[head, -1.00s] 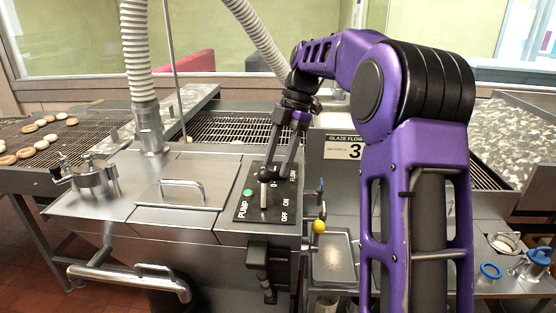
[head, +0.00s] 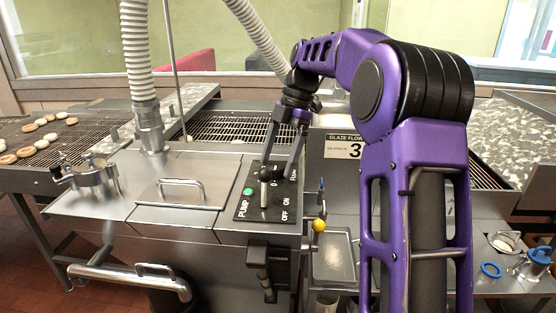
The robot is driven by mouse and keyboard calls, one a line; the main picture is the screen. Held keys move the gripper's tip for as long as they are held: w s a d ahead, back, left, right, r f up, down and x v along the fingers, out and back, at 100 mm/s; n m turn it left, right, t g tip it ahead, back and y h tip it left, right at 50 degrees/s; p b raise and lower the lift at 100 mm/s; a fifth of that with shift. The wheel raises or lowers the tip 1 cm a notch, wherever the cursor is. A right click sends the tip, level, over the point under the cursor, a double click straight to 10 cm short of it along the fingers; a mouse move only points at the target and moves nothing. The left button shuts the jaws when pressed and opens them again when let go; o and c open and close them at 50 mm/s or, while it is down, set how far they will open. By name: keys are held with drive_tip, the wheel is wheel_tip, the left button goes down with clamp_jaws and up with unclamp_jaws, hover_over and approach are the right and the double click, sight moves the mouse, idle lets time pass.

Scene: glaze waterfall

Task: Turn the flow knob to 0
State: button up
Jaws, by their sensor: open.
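The black control panel (head: 250,213) on the steel machine carries the words PUMP, ON, OFF and FLOW, and a green light (head: 247,191). A pale upright lever (head: 264,194) with a dark top stands on the panel. My gripper (head: 276,168) points down over the panel's upper part by the FLOW label, its two fingers spread apart. The fingers and the lever's top cover much of that area. I cannot make out the flow knob clearly or tell whether the fingers touch it. A GLAZE FLOW sign (head: 344,146) behind reads 3.
A yellow-balled valve (head: 319,225) stands just right of the panel. A lidded hatch with a handle (head: 183,184) lies to the left. A ribbed white hose (head: 138,60) rises behind it. Doughnuts (head: 45,138) lie on the far-left rack.

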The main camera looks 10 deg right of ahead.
drive_tip(key=v, duration=0.7)
drive_tip(key=shift+r, duration=0.1)
